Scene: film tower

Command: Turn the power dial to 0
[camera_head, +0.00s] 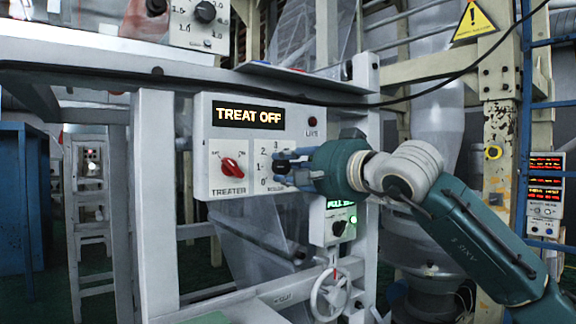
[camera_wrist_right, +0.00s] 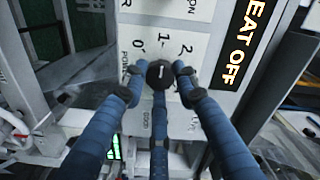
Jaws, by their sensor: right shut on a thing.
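The power dial is a dark round knob (camera_wrist_right: 160,73) on the white control panel (camera_head: 217,185), under the display (camera_head: 248,115) that reads TREAT OFF. Numbers 0, 1 and 2 are printed beside the dial; I cannot tell which one its mark points to. My right gripper (camera_head: 286,168) reaches in from the right, its blue fingers around the dial. In the right wrist view, my right gripper (camera_wrist_right: 159,78) is shut on the dial, with a finger on each side and one below. My left gripper is not in view.
A red TREATER knob (camera_head: 233,168) sits left of the dial on the same panel. A small box with a green display (camera_head: 340,203) and a handwheel (camera_head: 330,293) are below. A black cable (camera_head: 420,98) hangs across above my arm.

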